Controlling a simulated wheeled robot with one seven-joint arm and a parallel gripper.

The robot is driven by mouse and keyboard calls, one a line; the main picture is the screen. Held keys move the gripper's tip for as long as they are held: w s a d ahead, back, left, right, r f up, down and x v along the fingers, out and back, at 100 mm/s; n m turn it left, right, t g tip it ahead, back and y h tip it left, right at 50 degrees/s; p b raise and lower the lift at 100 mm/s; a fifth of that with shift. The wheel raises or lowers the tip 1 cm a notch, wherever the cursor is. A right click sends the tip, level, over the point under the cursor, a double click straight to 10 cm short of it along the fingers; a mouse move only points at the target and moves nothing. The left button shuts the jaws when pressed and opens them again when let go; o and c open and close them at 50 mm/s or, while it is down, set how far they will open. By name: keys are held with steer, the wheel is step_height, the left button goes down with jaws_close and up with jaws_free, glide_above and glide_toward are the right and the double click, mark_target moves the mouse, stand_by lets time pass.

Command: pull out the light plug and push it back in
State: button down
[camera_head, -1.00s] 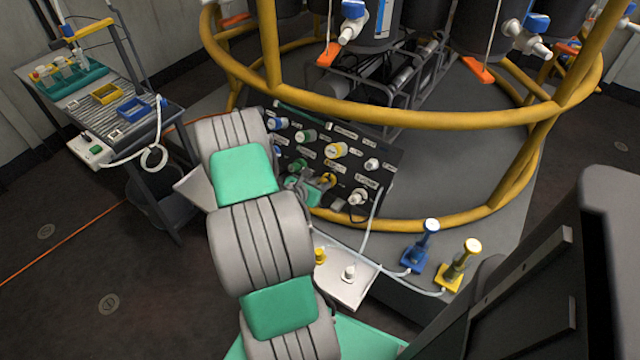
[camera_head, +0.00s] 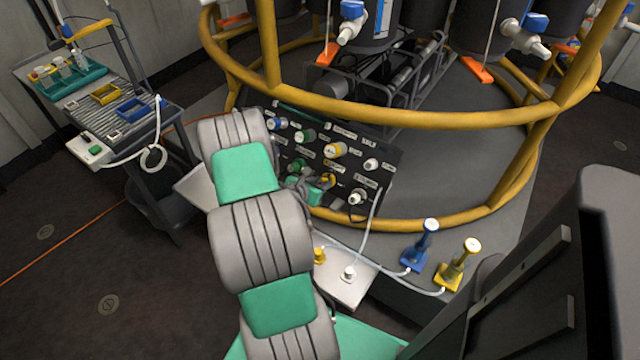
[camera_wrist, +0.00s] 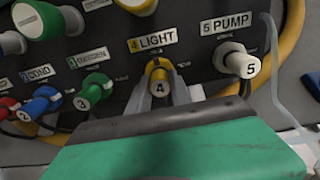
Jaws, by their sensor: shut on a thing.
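The light plug (camera_wrist: 158,82), marked 4 with a yellow collar, is at the panel under the "4 LIGHT" label (camera_wrist: 152,42) in the wrist view. My gripper (camera_wrist: 160,92) is shut on it, with one grey finger on each side. I cannot tell how deep the plug sits in its socket. In the head view the yellow of the light plug (camera_head: 328,180) shows beside my gripper (camera_head: 312,187), and my arm hides part of the panel.
The white pump plug (camera_wrist: 243,65) is close on the right. The green plug 3 (camera_wrist: 92,92) and blue plug 2 (camera_wrist: 38,105) are on the left. A yellow rail (camera_head: 420,118) rings the platform behind the panel. A cable (camera_head: 370,225) hangs from the panel's right side.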

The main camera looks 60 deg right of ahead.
stand_by(0.4)
steer(key=c, duration=1.1)
jaws_free()
steer(key=p+v, duration=0.2)
steer(key=v, duration=0.5)
steer(key=shift+a+r, duration=0.2)
steer(key=shift+a, duration=0.1)
